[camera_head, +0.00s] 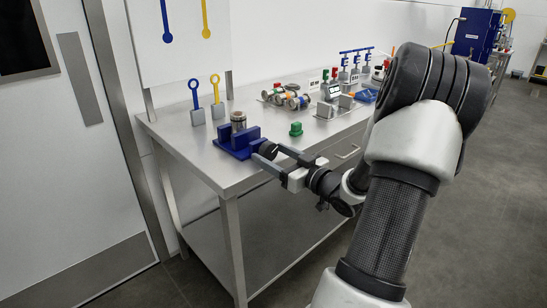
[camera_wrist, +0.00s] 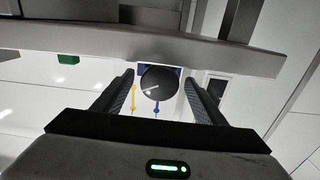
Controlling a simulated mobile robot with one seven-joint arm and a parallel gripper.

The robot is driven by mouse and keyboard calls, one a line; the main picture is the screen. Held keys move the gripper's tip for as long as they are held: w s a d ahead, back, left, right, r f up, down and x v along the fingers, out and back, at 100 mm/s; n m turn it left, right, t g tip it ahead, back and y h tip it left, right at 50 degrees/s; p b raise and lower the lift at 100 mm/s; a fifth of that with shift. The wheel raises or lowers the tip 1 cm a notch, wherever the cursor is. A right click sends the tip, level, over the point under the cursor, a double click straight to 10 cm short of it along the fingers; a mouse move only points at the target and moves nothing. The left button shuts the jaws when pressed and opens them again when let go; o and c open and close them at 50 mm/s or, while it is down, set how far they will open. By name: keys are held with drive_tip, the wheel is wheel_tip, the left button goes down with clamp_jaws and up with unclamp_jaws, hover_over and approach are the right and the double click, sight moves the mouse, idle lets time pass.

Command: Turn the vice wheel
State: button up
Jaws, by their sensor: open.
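The blue vice (camera_head: 236,145) stands on the near left corner of the metal table, with a metallic cylindrical part (camera_head: 238,121) upright between its jaws. Its dark round wheel (camera_head: 268,149) faces my gripper (camera_head: 271,156). In the wrist view the wheel (camera_wrist: 158,84) is a black disc with a small pale mark, centred between my two fingers (camera_wrist: 158,79). My gripper is open, with one finger on each side of the wheel. A gap shows on both sides in the wrist view; I cannot tell how deep the fingers reach. Little of the vice shows behind the wheel there.
Coloured parts (camera_head: 287,97) lie further back. The table edge runs close to my gripper.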

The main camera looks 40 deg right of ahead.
drive_tip(key=c, duration=1)
drive_tip(key=shift+r+m+p, duration=0.3)
drive_tip(key=shift+p, duration=0.55)
drive_tip(key=shift+c, duration=0.2)
drive_tip(key=shift+m+p, duration=0.5)
drive_tip(key=shift+p, duration=0.25)
drive_tip(key=shift+f+m+p, duration=0.15)
drive_tip(key=shift+m+p, duration=0.45)
drive_tip(key=shift+p, duration=0.15)
drive_tip(key=shift+f, duration=0.15)
drive_tip(key=o, duration=1)
